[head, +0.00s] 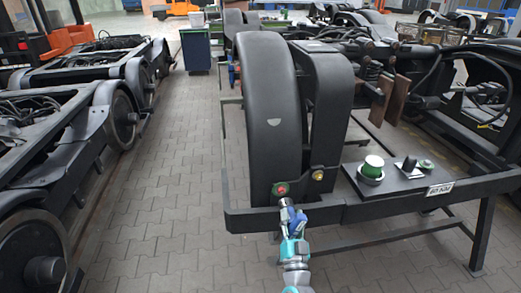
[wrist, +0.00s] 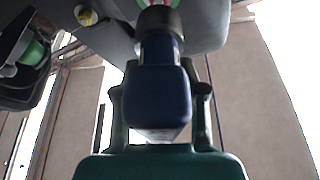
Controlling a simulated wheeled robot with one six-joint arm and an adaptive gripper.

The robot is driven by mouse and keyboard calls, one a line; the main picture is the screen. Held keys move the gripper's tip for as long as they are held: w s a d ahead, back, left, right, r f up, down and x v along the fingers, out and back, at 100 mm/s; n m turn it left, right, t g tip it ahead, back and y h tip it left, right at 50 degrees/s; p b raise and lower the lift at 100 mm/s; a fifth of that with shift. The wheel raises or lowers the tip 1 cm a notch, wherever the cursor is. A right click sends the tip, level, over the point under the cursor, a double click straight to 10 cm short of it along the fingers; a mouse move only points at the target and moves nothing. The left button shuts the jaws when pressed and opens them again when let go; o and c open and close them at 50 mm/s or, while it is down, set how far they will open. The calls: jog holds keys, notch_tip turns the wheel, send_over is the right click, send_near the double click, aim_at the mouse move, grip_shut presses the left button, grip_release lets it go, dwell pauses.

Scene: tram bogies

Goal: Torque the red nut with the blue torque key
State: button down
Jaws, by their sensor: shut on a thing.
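The red nut (head: 281,189) sits in a green surround at the lower front of the black bogie frame; in the wrist view a little red and green (wrist: 160,3) shows at the top edge, just past the key's socket. My gripper (head: 294,228) is shut on the blue torque key (head: 292,214), one finger on each side of its blue body (wrist: 157,95). The key's dark socket (wrist: 160,21) points at the red nut, close below it in the head view. I cannot tell whether it touches the nut; the socket hides part of it.
A yellow nut (head: 318,175) is right of the red one. A dark stand (head: 405,187) at right carries a green-topped item (head: 373,168) and small black parts. The bogie's black rail (head: 255,219) runs beside my gripper. Paved floor (head: 180,190) is clear at left.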

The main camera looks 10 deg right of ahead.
jog(key=s+f+n+y, duration=0.1)
jog(key=s+f, duration=0.5)
jog(key=f, duration=0.7)
jog(key=s+f+y, duration=0.2)
jog(key=s+f, duration=0.5)
jog(key=f, duration=0.6)
jog(key=shift+a+n, duration=0.15)
jog(key=shift+n, duration=0.25)
